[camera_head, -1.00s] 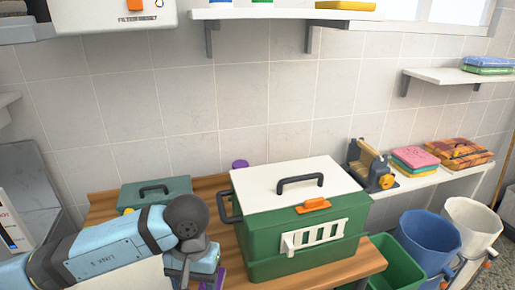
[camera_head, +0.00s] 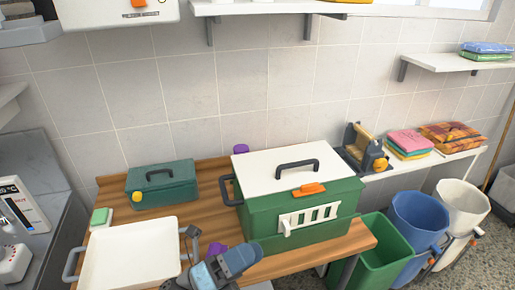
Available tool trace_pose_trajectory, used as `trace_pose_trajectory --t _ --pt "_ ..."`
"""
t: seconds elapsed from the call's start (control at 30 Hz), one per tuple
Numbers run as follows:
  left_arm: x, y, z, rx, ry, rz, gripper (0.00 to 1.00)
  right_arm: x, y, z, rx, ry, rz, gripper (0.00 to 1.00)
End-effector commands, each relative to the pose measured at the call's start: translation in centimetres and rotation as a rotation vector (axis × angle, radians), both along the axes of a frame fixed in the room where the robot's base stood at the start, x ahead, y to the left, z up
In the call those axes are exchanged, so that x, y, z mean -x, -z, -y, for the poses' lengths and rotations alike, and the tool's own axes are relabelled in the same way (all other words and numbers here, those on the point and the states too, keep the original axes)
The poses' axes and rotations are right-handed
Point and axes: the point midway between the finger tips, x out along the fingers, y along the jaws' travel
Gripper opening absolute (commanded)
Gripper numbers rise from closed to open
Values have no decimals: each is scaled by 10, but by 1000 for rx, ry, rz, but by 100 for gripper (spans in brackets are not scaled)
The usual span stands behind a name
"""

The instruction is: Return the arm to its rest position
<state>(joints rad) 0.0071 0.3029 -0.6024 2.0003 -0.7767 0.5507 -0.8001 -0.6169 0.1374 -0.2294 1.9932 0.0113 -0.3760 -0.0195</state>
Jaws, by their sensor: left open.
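My left gripper (camera_head: 192,244) is low in the head view, beside the right edge of a white tray. It is small and partly cut off by the bottom edge, and its jaws look open and empty. My blue and grey left arm part (camera_head: 236,262) shows just right of it, in front of the wooden table's front edge. A purple thing (camera_head: 216,250) stands just behind the arm, partly hidden. My right gripper is not in view.
The white tray (camera_head: 130,256), a small green toolbox (camera_head: 162,190) and a green kennel box with a white lid (camera_head: 298,205) stand on the wooden table (camera_head: 205,180). A green bin (camera_head: 378,258) and a blue bucket (camera_head: 420,222) stand to the right.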

Motion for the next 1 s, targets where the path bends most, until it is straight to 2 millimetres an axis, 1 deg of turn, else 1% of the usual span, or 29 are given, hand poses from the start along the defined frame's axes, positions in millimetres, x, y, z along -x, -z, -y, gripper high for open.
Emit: trace_pose_trajectory --t 0.03,0.07,0.1,0.17,0.2,0.27,0.3,0.37,0.4,0.5,0.6,0.67,0.77,1.0 --pt "-9 13 -17 92 -63 -233 57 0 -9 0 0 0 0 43" --pt "-14 24 -29 150 -99 -371 57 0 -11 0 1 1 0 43" --pt "-19 41 -45 233 -147 -552 57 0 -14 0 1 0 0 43" --pt "-21 73 -71 363 -219 -820 57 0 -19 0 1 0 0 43" --pt "-17 98 -88 455 -268 -998 57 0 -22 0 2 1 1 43" --pt "-4 135 -112 594 -338 -1241 57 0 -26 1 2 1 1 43" --pt "7 158 -125 680 -383 -1382 57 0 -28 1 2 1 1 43" --pt "27 187 -142 800 -442 -1562 57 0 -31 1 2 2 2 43" --pt "40 204 -151 871 -477 -1661 57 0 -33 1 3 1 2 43" --pt "70 234 -167 1012 -548 -1844 57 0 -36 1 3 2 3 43" --pt "89 251 -174 1098 -590 -1947 57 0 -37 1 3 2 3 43" --pt "95 255 -177 1124 -604 -1976 57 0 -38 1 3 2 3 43" --pt "98 258 -178 1139 -611 -1992 57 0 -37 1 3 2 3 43" --pt "97 258 -178 1135 -608 -1989 57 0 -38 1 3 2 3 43"
